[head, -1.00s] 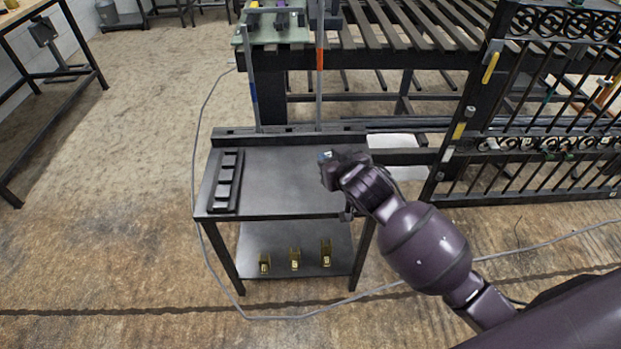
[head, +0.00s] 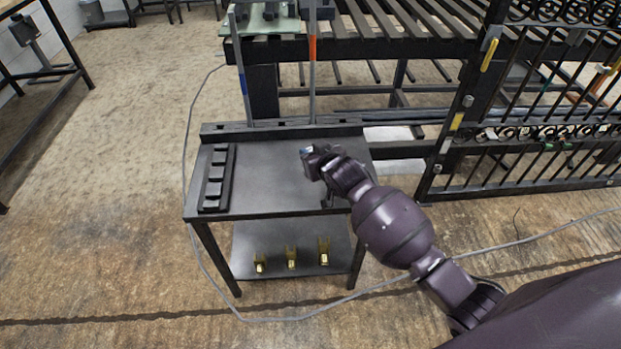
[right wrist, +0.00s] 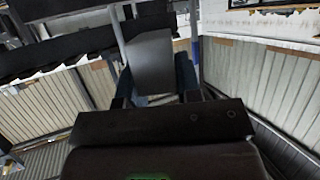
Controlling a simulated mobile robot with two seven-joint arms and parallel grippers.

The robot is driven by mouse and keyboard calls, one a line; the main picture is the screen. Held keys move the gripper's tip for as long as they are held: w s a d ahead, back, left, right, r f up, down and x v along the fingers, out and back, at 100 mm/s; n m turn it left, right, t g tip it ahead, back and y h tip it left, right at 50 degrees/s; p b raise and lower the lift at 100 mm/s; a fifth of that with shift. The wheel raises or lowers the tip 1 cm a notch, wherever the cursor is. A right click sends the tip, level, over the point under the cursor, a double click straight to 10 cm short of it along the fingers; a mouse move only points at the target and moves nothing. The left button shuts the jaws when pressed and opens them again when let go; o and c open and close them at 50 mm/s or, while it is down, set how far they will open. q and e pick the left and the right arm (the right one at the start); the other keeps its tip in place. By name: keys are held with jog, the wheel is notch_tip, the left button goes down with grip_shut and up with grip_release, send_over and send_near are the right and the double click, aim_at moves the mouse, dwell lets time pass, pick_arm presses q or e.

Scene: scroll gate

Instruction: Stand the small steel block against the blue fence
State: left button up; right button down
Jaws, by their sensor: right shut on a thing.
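My right gripper (head: 307,152) is shut on a small grey steel block (right wrist: 152,62), held over the right-hand back part of the dark table. The block stands up between the fingers in the right wrist view, with blue parts beside it. In the head view only a small light-blue-grey bit shows at the fingertips. A thin grey post with a blue band (head: 243,82) rises behind the table, left of the gripper and apart from it. I cannot tell whether this is the blue fence. My left gripper is not in view.
The dark table (head: 270,185) has a raised back edge and a black slotted rack (head: 217,180) at its left. A post with an orange band (head: 312,60) rises behind. Several small brass-coloured pieces stand on the lower shelf (head: 265,240). The table's middle is clear.

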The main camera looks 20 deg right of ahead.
notch_tip(320, 180, down, 3)
jog(key=shift+b, duration=0.3)
jog(key=shift+f, duration=0.45)
notch_tip(320, 180, down, 6)
jog(key=shift+r+b, duration=0.25)
jog(key=shift+b, duration=0.75)
jog(key=shift+r, duration=0.15)
jog(key=shift+f, duration=0.2)
jog(key=c, duration=0.8)
grip_release()
